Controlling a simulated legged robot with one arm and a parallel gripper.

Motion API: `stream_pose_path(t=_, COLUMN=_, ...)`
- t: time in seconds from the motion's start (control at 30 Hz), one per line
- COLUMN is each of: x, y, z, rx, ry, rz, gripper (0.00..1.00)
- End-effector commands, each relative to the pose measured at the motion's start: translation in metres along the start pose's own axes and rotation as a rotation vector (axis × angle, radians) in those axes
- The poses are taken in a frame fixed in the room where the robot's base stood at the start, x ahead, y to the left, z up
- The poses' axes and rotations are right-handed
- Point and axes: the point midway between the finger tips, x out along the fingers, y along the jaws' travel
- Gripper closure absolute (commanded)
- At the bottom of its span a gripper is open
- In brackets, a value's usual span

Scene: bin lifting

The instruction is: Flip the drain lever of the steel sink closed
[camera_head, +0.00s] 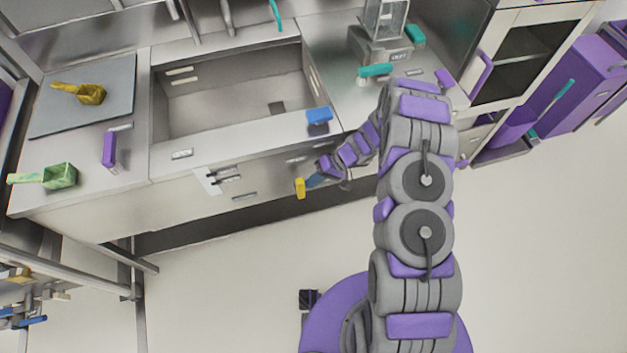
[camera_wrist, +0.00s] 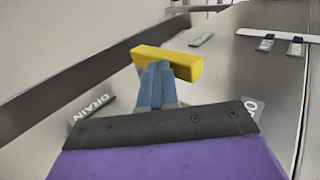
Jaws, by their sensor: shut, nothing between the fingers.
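The steel sink (camera_head: 176,112) is set in the counter in the head view. The drain lever (camera_head: 300,188) shows as a yellow handle on the front panel below the sink. In the wrist view the yellow handle (camera_wrist: 185,63) lies crosswise just beyond the fingertips, beside a label reading DRAIN (camera_wrist: 92,106). My gripper (camera_head: 313,180) is at the handle's right side in the head view. Its blue fingers (camera_wrist: 157,70) are shut and empty. The tips overlap the handle's near side in the wrist view; I cannot tell whether they touch. The lever's pivot is hidden.
A blue block (camera_head: 319,116) sits on the counter's front edge above my gripper. The floor (camera_head: 220,285) in front is mostly open.

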Motion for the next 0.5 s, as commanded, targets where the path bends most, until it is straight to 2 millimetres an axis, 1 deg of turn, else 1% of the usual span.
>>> stream_pose_path(t=0.17, x=0.0002, y=-0.0014, z=-0.0001, rx=-0.001, ry=0.0, rz=0.019, gripper=1.0)
stream_pose_path(t=0.5, x=0.0025, y=-0.0058, z=0.0008, rx=-0.001, ry=-0.002, rz=0.129, gripper=1.0)
